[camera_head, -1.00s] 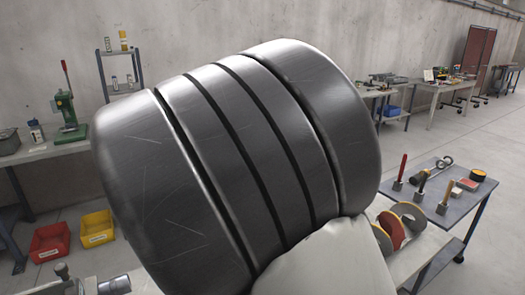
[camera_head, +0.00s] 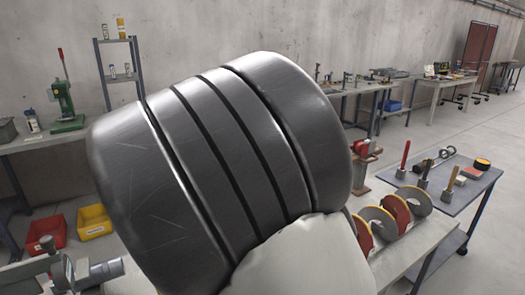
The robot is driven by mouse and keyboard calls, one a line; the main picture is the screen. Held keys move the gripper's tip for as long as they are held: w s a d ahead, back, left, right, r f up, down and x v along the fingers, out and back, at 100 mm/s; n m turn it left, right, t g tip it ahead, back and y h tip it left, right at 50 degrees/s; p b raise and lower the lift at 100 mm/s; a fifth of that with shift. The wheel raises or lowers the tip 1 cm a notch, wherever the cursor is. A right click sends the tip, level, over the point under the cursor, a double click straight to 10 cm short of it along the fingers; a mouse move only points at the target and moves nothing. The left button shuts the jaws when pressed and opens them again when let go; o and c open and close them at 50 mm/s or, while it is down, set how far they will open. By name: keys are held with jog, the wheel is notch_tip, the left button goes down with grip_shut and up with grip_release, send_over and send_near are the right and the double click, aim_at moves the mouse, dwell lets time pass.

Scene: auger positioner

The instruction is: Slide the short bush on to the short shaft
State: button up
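My arm's large dark ribbed link and a pale link below it fill the middle of the head view and block most of the work area. My gripper is not in view. I cannot make out the short bush or the short shaft. Several round grey and red discs with yellow edges (camera_head: 381,222) stand in a row at the right of my arm, partly hidden by it. They stand above a grey bench (camera_head: 425,243). A metal fixture with a cylindrical end (camera_head: 106,269) shows at the lower left, cut off by the frame edge.
A blue-topped cart (camera_head: 456,200) at right carries red- and yellow-handled tools, a ring-ended tool and a black-and-orange round item. Red (camera_head: 47,232) and yellow (camera_head: 94,221) bins sit on the floor at left. A green press (camera_head: 65,106) stands behind. Open floor lies far right.

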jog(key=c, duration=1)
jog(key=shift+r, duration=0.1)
jog(key=shift+p, duration=0.75)
